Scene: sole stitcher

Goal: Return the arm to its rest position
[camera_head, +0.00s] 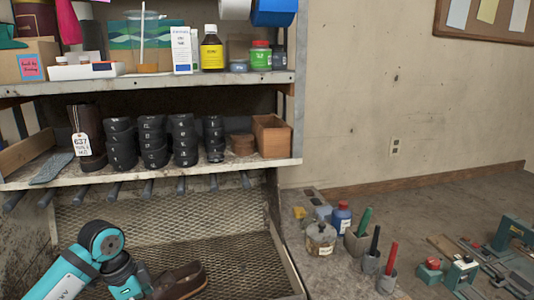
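My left arm (72,262), teal and white with dark joints, reaches in at the bottom left. Only its links and joints show; its gripper is not in view. My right arm and gripper are not in view either. A brown shoe (180,282) lies on the mesh surface just right of my arm's lower joint, partly cut off by the bottom edge. I cannot tell whether the arm touches it.
Above the mesh bay (225,235) stands a shelf (215,169) with stacked black forms (153,140) and a tagged brown boot (88,135). A worktop at right holds a jar (320,239), a blue bottle (341,218) and tool cups (387,281). The mesh's right side is clear.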

